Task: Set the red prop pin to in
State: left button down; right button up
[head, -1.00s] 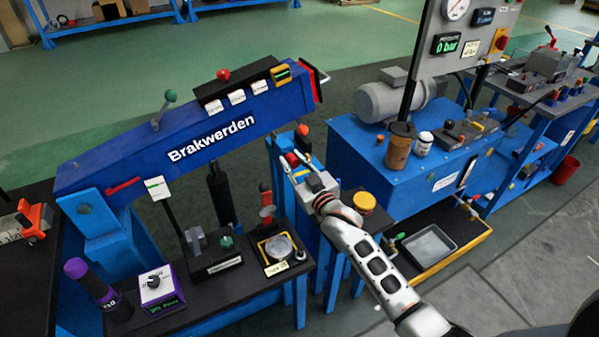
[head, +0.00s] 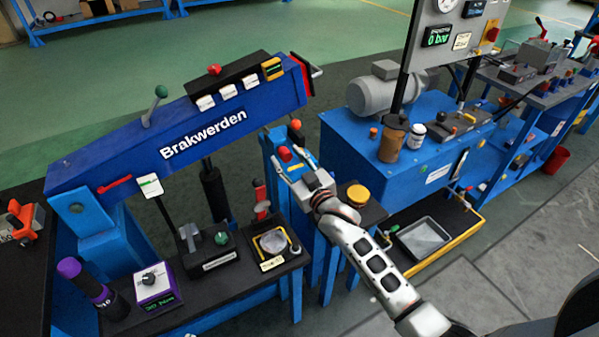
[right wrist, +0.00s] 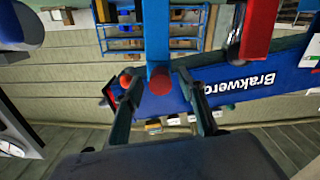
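The red prop pin appears to be the round red knob (head: 285,154) on a blue post at the right end of the crane stand. In the right wrist view the red knob (right wrist: 160,82) sits at the end of a blue bar, between the two fingers. My right gripper (head: 294,163) is at the knob, with its fingers apart. In the right wrist view the gripper (right wrist: 160,98) is open, with gaps between the knob and both fingers. Contact is not visible. My left gripper is not in view.
An orange knob (head: 296,124) tops a post just behind. A blue pump bench (head: 350,140) stands to the right. Open grey floor (head: 500,270) lies at the lower right.

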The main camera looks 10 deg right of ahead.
jog(key=v, duration=1)
jog(key=shift+s, duration=0.15)
jog(key=s+d+f+g+h, duration=0.1)
jog(key=s+d+f+g, duration=0.1)
jog(key=s+f, duration=0.8)
jog(key=s+d+f+m+g+h, duration=0.1)
jog(key=s+f+g, duration=0.3)
jog(key=s+f, duration=0.7)
jog(key=s+d, duration=0.1)
jog(key=s, duration=0.4)
jog(key=shift+s+d+f+g, duration=0.25)
jog(key=shift+d+f+g, duration=0.05)
jog(key=shift+d, duration=0.1)
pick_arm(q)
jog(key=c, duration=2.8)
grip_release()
